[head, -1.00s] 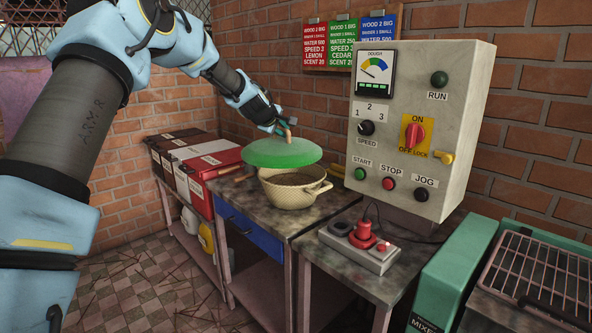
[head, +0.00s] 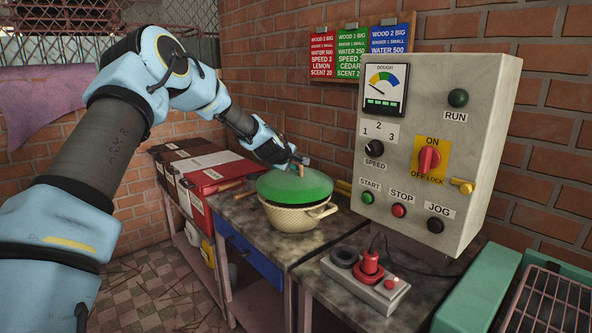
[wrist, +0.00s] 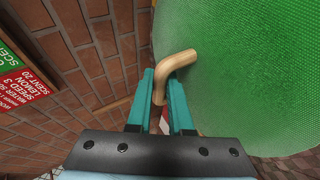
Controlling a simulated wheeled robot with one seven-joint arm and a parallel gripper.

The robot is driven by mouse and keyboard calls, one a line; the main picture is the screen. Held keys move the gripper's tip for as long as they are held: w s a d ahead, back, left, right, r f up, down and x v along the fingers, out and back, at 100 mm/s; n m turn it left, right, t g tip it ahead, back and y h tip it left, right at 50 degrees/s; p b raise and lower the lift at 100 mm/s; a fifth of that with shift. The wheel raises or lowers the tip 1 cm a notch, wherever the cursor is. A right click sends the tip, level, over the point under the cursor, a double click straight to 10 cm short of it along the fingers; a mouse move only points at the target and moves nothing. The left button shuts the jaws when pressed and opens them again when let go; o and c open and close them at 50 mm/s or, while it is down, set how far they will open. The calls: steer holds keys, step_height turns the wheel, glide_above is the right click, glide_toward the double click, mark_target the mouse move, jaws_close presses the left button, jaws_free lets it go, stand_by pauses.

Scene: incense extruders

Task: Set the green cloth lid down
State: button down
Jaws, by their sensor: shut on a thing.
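The green cloth lid (head: 290,186) is a round, domed cover over the cream pot (head: 296,217) on the worktop. In the head view its edge is at or just above the pot's rim; I cannot tell whether it rests there. My gripper (head: 300,166) is at the lid's top, shut on its wooden handle (wrist: 176,64). In the wrist view the teal fingers (wrist: 162,98) stand on both sides of the handle, and the green lid (wrist: 235,75) fills the right side. The pot's inside is hidden by the lid.
The worktop (head: 240,208) has bare room left of the pot. Red and dark bins (head: 208,178) stand behind left. The control box (head: 430,140) stands right of the pot, with a red plug in a socket block (head: 366,270) below it. Brick wall is close behind.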

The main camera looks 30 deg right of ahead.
steer(key=shift+f, duration=1.1)
steer(key=c, duration=0.8)
jaws_free()
steer(key=shift+f, duration=0.15)
steer(key=shift+r+p, duration=0.2)
steer(key=shift+p, duration=0.1)
steer(key=shift+s+a+b, duration=0.15)
steer(key=shift+a+b, duration=0.15)
steer(key=b+v, duration=0.3)
steer(key=v, duration=0.8)
steer(key=shift+s+a+r, duration=0.1)
steer(key=shift+s+r, duration=0.1)
